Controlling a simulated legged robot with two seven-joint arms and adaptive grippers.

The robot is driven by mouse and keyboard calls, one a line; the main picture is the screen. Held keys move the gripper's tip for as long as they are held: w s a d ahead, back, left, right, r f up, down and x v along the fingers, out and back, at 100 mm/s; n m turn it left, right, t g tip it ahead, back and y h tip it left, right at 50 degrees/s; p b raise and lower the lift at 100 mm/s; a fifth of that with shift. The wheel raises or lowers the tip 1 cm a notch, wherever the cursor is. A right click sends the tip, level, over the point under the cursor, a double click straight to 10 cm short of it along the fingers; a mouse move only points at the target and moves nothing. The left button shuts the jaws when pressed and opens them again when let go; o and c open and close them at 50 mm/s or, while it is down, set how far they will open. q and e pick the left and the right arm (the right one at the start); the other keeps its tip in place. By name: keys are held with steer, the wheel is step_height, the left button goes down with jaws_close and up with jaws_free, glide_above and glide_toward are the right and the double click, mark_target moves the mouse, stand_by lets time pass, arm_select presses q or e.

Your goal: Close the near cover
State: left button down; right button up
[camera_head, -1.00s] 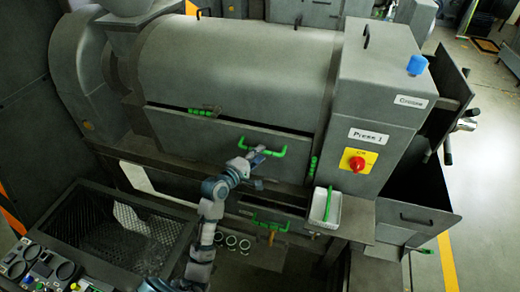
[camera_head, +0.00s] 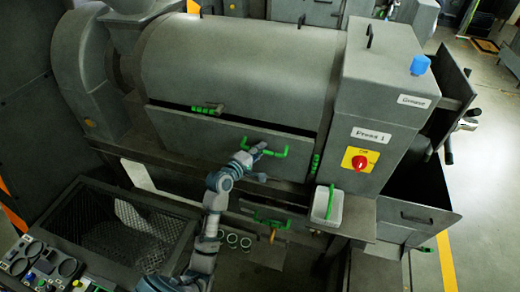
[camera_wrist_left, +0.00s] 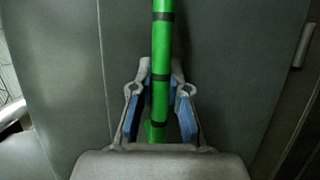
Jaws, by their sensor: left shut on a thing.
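The near cover (camera_head: 215,138) is a long grey panel on the front of the press. It hangs tilted, with a dark gap along its upper edge. Its green handle (camera_head: 277,154) is on its right half. My left gripper (camera_head: 257,150) is at the left part of this handle. In the left wrist view, the green bar with black bands (camera_wrist_left: 160,60) runs between the fingers of my left gripper (camera_wrist_left: 160,95), which are shut on it. The grey panel (camera_wrist_left: 60,60) fills the background there. My right gripper is not in view.
A control box with a red knob (camera_head: 360,162) stands right of the cover. A white container with a green handle (camera_head: 327,207) sits below it on a ledge. A mesh bin (camera_head: 130,225) is at lower left. Green latches (camera_head: 207,109) sit near the cover's top edge.

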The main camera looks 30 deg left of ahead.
arm_select(q)
steer(key=shift+w+d+h, duration=0.1)
steer(key=shift+d+h, duration=0.2)
steer(key=shift+d, duration=0.4)
steer(key=w, duration=0.1)
steer(key=w+p, duration=0.1)
steer(key=w+a+r, duration=0.1)
steer(key=shift+w+f, duration=0.1)
steer(key=shift+w, duration=0.05)
steer(key=shift+f, duration=0.1)
steer(key=c, duration=1.4)
jaws_free()
steer(key=shift+o, duration=1.3)
steer(key=shift+d, duration=0.25)
steer(key=shift+w+d, duration=0.1)
steer(key=shift+d, duration=0.2)
glide_toward(270, 143)
steer(key=shift+s+d+r, duration=0.1)
steer(key=shift+s+r, duration=0.05)
steer(key=shift+s, duration=0.4)
steer(key=shift+s+d+r, duration=0.15)
steer(key=shift+s, duration=0.45)
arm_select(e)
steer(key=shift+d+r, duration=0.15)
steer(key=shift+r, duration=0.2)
